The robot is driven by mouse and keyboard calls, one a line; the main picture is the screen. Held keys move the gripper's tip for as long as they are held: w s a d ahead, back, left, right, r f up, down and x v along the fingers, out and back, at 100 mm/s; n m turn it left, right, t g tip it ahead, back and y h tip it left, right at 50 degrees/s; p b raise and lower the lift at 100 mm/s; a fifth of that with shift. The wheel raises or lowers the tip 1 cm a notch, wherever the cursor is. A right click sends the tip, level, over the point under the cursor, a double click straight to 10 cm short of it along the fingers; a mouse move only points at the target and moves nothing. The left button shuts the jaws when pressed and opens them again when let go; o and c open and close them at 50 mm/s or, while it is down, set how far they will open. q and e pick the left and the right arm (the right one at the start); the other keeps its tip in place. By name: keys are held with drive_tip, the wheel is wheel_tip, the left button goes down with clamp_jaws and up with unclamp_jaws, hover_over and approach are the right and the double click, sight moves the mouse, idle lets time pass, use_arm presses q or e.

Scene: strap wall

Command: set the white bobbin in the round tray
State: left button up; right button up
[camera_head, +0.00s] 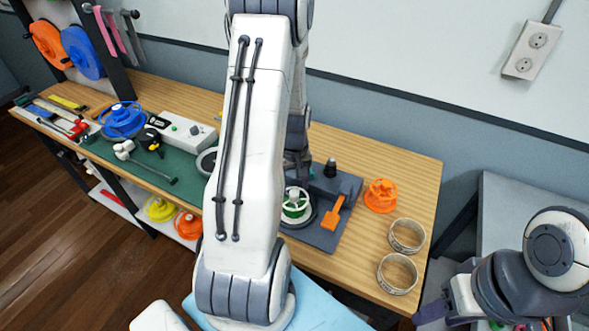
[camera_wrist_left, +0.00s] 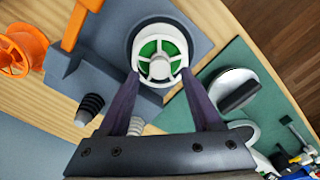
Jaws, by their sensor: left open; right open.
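A white bobbin (camera_head: 295,203) with green showing between its spokes sits on a round grey seat of a dark grey fixture (camera_head: 322,240). In the left wrist view the bobbin (camera_wrist_left: 161,58) lies between and just beyond the fingertips. My left gripper (camera_wrist_left: 160,74) is open and empty, with one finger on each side of its near rim; contact cannot be told. In the head view my left arm hides most of that gripper. Two round, silver-walled, ring-like trays (camera_head: 407,236) (camera_head: 397,273) stand at the table's right end, looking empty. My right gripper (camera_head: 431,308) shows only partly at the bottom right.
An orange bobbin (camera_head: 381,195) stands right of the fixture. The fixture carries an orange lever (camera_head: 333,213) and a black knob (camera_head: 330,168). A green mat (camera_head: 185,165) with tools and a blue spool (camera_head: 122,119) lies left. Bare wood surrounds the ring-like trays.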

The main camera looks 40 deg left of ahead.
use_arm(q)
wheel_tip(320, 180, up, 9)
drive_tip(key=b, duration=0.1)
drive_tip(key=s+d+r+m, duration=0.15)
drive_tip(key=d+m, duration=0.25)
drive_tip(key=d, duration=0.5)
drive_tip(key=d+r+m, duration=0.3)
drive_tip(key=d, duration=0.5)
drive_tip(key=s+d+r+m+h, duration=0.1)
drive_tip(key=s+d+r+m, duration=0.1)
drive_tip(key=s+d+m, duration=0.9)
drive_tip(key=s+d, duration=0.3)
drive_tip(key=shift+s+r+m, duration=0.25)
drive_tip(key=shift+s+m, duration=0.15)
drive_tip(key=shift+f+b, duration=0.5)
drive_tip(key=shift+b, duration=0.15)
